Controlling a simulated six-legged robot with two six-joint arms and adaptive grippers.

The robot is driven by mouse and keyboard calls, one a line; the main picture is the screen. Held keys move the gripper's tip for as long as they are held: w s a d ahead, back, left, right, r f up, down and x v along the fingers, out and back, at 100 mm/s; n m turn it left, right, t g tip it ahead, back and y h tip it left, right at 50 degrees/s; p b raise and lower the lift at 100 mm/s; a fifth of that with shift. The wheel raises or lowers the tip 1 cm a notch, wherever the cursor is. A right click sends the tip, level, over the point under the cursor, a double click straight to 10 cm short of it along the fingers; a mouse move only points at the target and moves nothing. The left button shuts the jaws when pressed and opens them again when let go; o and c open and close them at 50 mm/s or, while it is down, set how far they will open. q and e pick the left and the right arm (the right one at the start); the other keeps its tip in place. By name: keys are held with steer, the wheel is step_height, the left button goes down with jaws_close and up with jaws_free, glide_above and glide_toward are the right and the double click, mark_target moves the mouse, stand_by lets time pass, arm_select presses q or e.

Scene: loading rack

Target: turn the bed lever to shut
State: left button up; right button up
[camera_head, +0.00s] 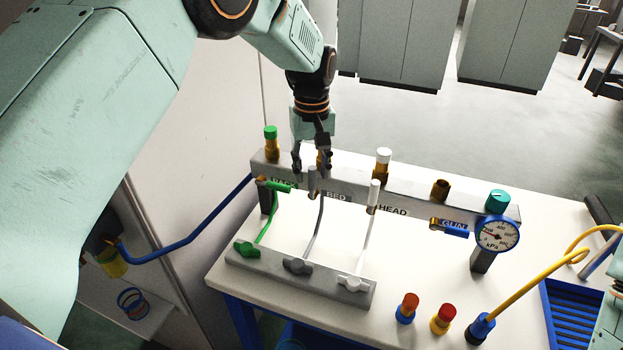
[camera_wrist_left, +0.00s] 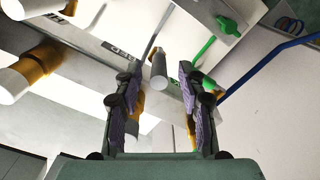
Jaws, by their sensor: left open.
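The bed lever (camera_head: 313,182) is a short grey handle on the grey manifold, just left of the BED label (camera_head: 337,197). It stands roughly upright in the head view. My left gripper (camera_head: 311,168) is open, pointing down at the lever. In the left wrist view, the grey lever (camera_wrist_left: 158,72) shows between the two open fingers (camera_wrist_left: 158,78), with a gap on each side. I cannot tell how deep it sits between them. The fingers partly hide the brass fitting behind the lever. My right gripper is not in view.
A green lever (camera_head: 278,186) is close on the left, and a white lever (camera_head: 374,195) stands to the right. A blue lever (camera_head: 450,229) and a pressure gauge (camera_head: 497,235) are farther right. Red-topped fittings (camera_head: 409,307) stand on the front of the white table (camera_head: 330,305).

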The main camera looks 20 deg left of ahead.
mark_target(313, 183)
arm_select(q)
steer(key=f, duration=0.3)
steer(key=shift+s+d+f+p, duration=0.1)
steer(key=shift+d+f+p, duration=0.1)
steer(key=shift+p, duration=0.1)
steer(key=shift+w+a+f, duration=0.25)
steer(key=shift+a+f, duration=0.05)
steer(key=shift+f, duration=0.3)
steer(key=shift+s+d+r, duration=0.1)
steer(key=shift+s, duration=0.05)
steer(key=shift+s+d+r, duration=0.1)
steer(key=shift+d, duration=0.1)
steer(key=c, duration=0.3)
steer(key=shift+a, duration=0.15)
jaws_close()
